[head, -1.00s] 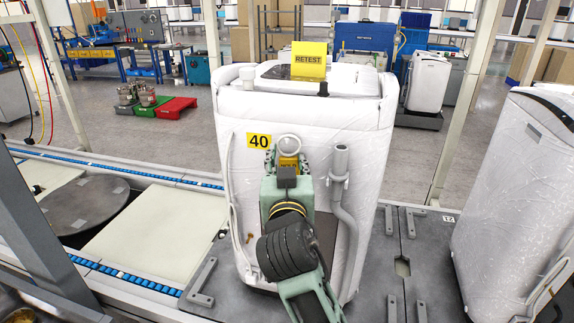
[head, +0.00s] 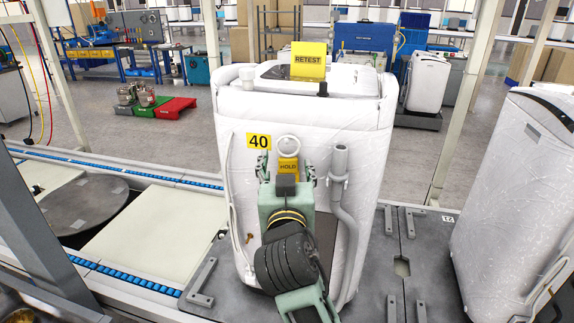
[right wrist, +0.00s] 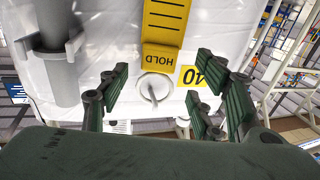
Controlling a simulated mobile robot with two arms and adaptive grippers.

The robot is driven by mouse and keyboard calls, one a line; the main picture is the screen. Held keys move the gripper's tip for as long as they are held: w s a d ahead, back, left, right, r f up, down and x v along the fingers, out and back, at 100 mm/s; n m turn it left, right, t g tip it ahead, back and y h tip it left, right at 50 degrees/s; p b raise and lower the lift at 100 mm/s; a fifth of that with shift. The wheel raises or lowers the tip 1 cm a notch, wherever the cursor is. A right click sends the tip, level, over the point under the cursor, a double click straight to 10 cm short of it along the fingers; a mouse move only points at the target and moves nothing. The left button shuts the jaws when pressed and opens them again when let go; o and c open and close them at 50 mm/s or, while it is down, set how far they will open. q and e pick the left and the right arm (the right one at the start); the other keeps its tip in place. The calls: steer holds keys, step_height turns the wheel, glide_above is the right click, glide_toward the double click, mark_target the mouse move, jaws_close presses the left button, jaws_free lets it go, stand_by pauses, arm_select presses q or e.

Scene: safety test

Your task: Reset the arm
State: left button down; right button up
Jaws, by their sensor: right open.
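My right gripper (head: 287,167) is in front of the white wrapped machine (head: 330,135). In the right wrist view the gripper (right wrist: 160,95) is open, with its fingers spread and nothing between them. A yellow HOLD tag (head: 288,165) and a white round knob (head: 290,147) are on the machine face just beyond the fingers. In the right wrist view the tag (right wrist: 162,40) and knob (right wrist: 154,87) appear upside down, apart from the fingers. My left gripper is not in view.
A grey hose (head: 345,215) runs down the machine right of my arm. A yellow 40 label (head: 259,141) and a RETEST card (head: 309,60) mark the machine. Another wrapped machine (head: 515,195) stands at the right. A conveyor (head: 140,235) lies left.

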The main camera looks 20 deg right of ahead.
steer(key=v, duration=0.6)
steer(key=w+a+f+n+g+y, duration=0.2)
steer(key=w+a+f+n, duration=0.1)
steer(key=f, duration=0.9)
steer(key=w+a+f+n+g+y, duration=0.1)
steer(key=w+a+f+n+y, duration=0.1)
steer(key=f, duration=1)
steer(key=s+f+n+g+y+b, duration=0.1)
steer(key=s+f+g, duration=0.15)
steer(key=f, duration=0.95)
steer(key=s+f+n+g+y, duration=0.15)
steer(key=s+f, duration=0.25)
steer(key=f, duration=0.9)
steer(key=s+d+f+g, duration=0.3)
steer(key=s+f+g, duration=0.2)
steer(key=s+f, duration=1.3)
steer(key=s+d+f+g, duration=0.1)
steer(key=s+d+f, duration=0.2)
steer(key=s, duration=0.5)
steer(key=s+d+f+m+g+b, duration=0.1)
steer(key=s+d+f, duration=0.1)
steer(key=s+f, duration=0.3)
steer(key=s+d+f+m+g, duration=0.1)
steer(key=s+f, duration=0.4)
steer(key=s, duration=0.8)
steer(key=d+g, duration=0.1)
steer(key=d, duration=0.1)
steer(key=shift+s+d+h, duration=0.25)
steer(key=shift+d+h, duration=0.1)
